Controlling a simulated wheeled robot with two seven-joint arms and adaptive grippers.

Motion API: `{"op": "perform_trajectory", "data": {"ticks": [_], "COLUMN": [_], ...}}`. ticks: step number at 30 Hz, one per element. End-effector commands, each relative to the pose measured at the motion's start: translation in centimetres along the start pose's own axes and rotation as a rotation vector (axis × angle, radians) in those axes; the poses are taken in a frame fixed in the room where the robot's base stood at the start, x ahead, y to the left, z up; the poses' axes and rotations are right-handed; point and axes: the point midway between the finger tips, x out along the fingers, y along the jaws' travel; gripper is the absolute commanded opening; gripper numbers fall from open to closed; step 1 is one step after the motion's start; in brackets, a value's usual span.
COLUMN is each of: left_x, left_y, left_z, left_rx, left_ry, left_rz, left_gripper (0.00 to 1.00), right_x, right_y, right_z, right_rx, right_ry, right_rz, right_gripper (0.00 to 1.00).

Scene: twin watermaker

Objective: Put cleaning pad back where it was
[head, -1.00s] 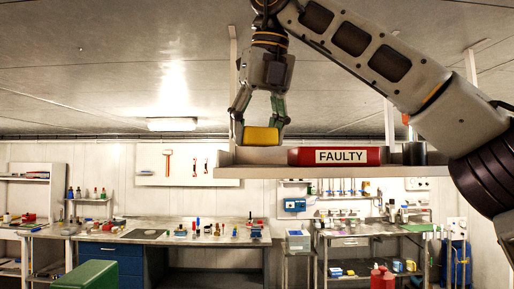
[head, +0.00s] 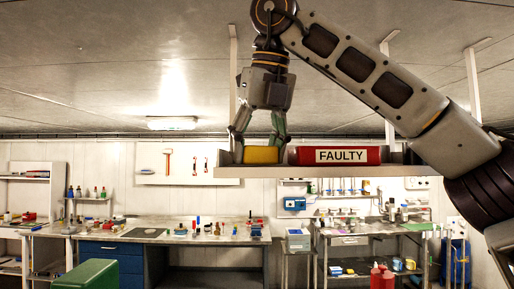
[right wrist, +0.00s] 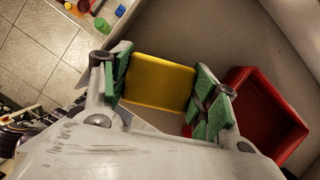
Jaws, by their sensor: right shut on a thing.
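The yellow cleaning pad (head: 261,155) is at the left end of the hanging shelf (head: 300,171), low behind its front lip. It also shows in the right wrist view (right wrist: 158,82), between the green finger pads. My right gripper (head: 259,146) points down and is shut on the pad from both sides. Whether the pad's underside touches the shelf is hidden by the lip. My left gripper is in neither view.
A red box labelled FAULTY (head: 338,156) lies on the shelf just right of the pad, close to my right fingers. Below and behind are a workbench (head: 150,236) with small items and a green box (head: 88,275).

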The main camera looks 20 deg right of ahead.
Motion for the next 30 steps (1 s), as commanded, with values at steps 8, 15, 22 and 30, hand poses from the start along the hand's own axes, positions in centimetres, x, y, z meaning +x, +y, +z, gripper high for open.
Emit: {"op": "perform_trajectory", "data": {"ticks": [8, 15, 22, 30], "left_x": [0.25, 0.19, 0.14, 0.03], "left_y": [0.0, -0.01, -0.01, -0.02], "left_z": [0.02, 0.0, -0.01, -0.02], "left_rx": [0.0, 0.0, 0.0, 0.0], "left_ry": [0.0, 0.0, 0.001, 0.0], "left_rz": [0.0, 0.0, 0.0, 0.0], "left_gripper": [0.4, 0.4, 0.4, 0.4], "right_x": [0.35, 0.28, 0.19, -0.58], "right_y": [0.01, 0.02, 0.02, 0.07], "right_z": [-0.14, -0.11, -0.09, 0.0], "right_rx": [-0.001, 0.0, 0.0, 0.0], "right_ry": [0.001, 0.0, 0.0, 0.0], "right_rz": [0.0, 0.0, 0.0, -0.001], "right_gripper": [0.41, 0.69, 0.69, 0.69]}}
